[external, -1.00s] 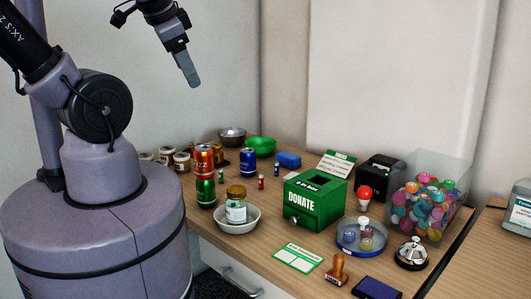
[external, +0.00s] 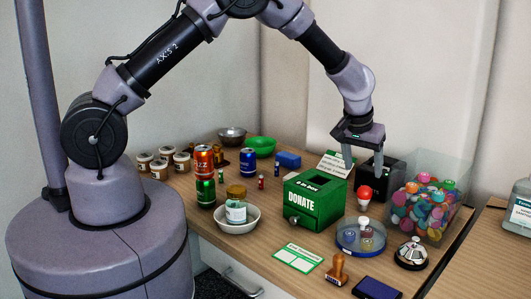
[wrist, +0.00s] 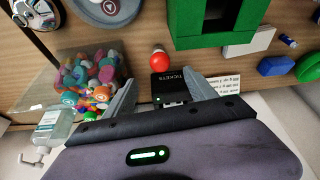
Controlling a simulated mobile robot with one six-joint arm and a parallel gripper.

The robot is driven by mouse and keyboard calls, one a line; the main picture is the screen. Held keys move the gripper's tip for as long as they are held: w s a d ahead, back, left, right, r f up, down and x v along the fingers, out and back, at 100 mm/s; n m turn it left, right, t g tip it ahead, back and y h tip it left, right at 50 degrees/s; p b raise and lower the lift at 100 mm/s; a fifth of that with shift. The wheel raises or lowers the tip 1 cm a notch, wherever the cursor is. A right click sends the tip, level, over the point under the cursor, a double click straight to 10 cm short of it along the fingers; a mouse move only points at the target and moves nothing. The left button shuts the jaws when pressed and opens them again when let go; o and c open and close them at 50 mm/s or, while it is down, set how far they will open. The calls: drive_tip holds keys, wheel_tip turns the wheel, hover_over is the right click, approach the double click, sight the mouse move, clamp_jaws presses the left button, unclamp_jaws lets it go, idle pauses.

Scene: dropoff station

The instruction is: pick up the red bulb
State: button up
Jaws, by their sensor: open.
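The red bulb (external: 364,193) stands on the table with its red globe up and a pale base below, between the green donation box and the clear bin. In the wrist view the red bulb (wrist: 158,59) shows beyond the fingertips, near the black ticket box. My gripper (external: 362,166) is open and empty, pointing down above and slightly behind the bulb. In the wrist view its two fingers (wrist: 160,88) are spread wide, with the bulb ahead of the gap between them. The fingers do not touch the bulb.
The green donation box (external: 314,206) stands left of the bulb. The black ticket box (external: 390,168) is behind it. A clear bin of colourful items (external: 457,205) is at right. A round blue tray (external: 347,248) and a bell (external: 411,254) are in front.

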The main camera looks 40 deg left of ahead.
sight(365, 187)
drive_tip(key=b+x, duration=0.4)
drive_tip(key=x, duration=0.6)
drive_tip(key=shift+w+f, duration=0.15)
drive_tip(key=shift+f, duration=0.2)
drive_tip(key=shift+r, duration=0.15)
drive_tip(key=shift+c, duration=0.9)
drive_tip(key=c, duration=1)
